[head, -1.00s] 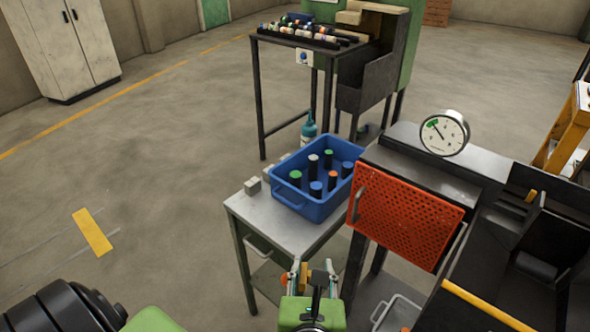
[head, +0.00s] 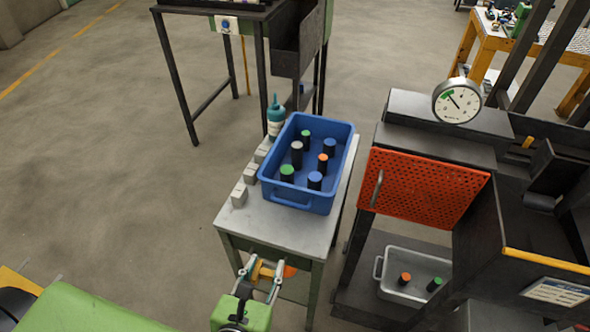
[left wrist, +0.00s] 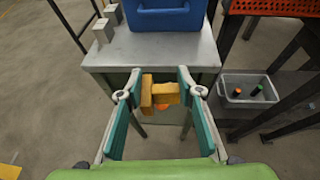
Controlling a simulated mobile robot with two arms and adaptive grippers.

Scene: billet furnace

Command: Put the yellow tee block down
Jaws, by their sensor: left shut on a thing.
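The yellow tee block (head: 262,271) is held between the fingers of my left gripper (head: 260,275), in front of the near edge of the small metal table (head: 283,228). In the left wrist view the yellow tee block (left wrist: 160,94) sits between the two teal finger pads of my left gripper (left wrist: 158,98). The block's crossbar and stem show there, against the table's front side. The near strip of the tabletop (left wrist: 150,48) is bare. My right gripper is in neither view now.
A blue crate (head: 298,198) with several colour-capped billets stands on the table. Several pale grey blocks (head: 239,196) and a teal bottle (head: 276,118) line its left side. The furnace's orange perforated door (head: 420,190) and a grey bin (head: 415,264) with two billets are to the right.

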